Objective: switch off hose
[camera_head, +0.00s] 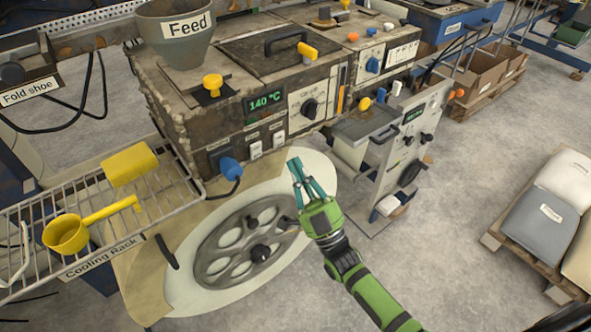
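The machine (232,75) has a lower front panel with small labels too small to read surely, so I cannot tell which one says hose. A blue knob-like plug (231,168) with a dark hose or cable sits at its left. Two white rocker switches, a left one (255,150) and a right one (279,140), are beside it. Their on or off position is not clear. My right gripper (295,163), green with teal fingers, is in front of and below the panel, right of the switches. Its fingertips meet, with nothing visible between them. My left gripper is not in view.
A wire cooling rack (100,247) at left holds a yellow block (129,165) and a yellow scoop (68,233). A spoked handwheel (247,240) lies below the panel. A grey side unit (410,140) stands right of it. Sacks on a pallet (540,220) are at far right.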

